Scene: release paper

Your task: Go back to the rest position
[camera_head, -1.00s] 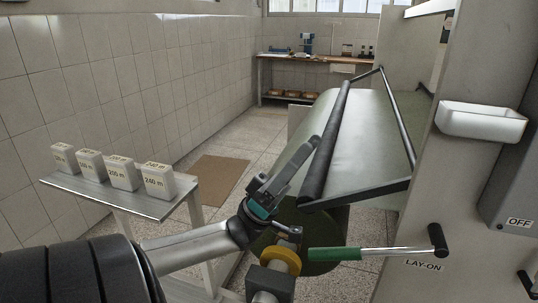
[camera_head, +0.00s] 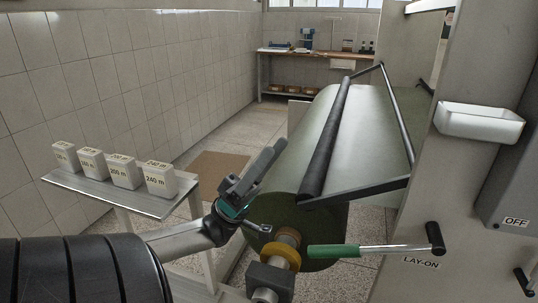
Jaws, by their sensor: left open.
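My left gripper (camera_head: 257,172) is open and empty. It points up and to the right, in front of the left end of the large green-grey roll (camera_head: 345,125). It overlaps the roll's edge in the picture, and I cannot tell how far apart they are. My left arm comes in from the lower left. My right gripper is not in view.
A black lay-on roller (camera_head: 330,140) lies along the roll on a frame. A green-handled lever (camera_head: 335,251) and yellow collar (camera_head: 282,252) are at the front. A metal side table (camera_head: 115,193) holds several labelled white blocks. A white bin (camera_head: 480,122) hangs at right.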

